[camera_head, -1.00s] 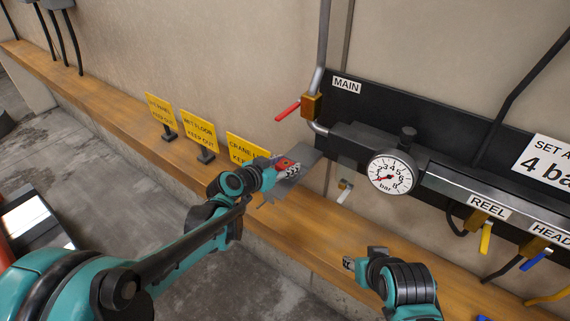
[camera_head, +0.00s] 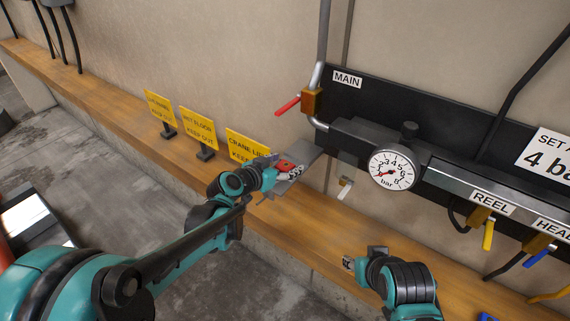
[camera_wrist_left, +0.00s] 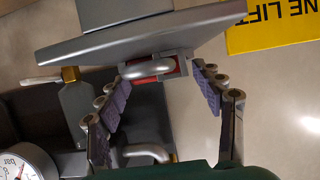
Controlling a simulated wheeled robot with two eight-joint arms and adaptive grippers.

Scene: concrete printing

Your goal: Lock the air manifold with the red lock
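The red lock (camera_wrist_left: 172,73), with a silver shackle across it, shows at a grey plate in the left wrist view. Red also shows beside my left gripper in the head view (camera_head: 286,165). My left gripper (camera_wrist_left: 162,75) has its purple-padded fingers apart, with the tips close to either side of the lock. Contact is not clear. The air manifold (camera_head: 360,140) is on the wall to the right, with a brass main valve (camera_head: 312,101) and red lever (camera_head: 288,105). My right gripper (camera_head: 349,264) is low over the ledge; its finger opening is unclear.
The grey plate (camera_head: 306,155) is just beyond my left gripper. Yellow signs (camera_head: 197,127) stand on the wooden ledge (camera_head: 100,107). A gauge (camera_head: 392,169) and yellow (camera_head: 488,236) and blue (camera_head: 540,257) levers are to the right. The ledge between my grippers looks clear.

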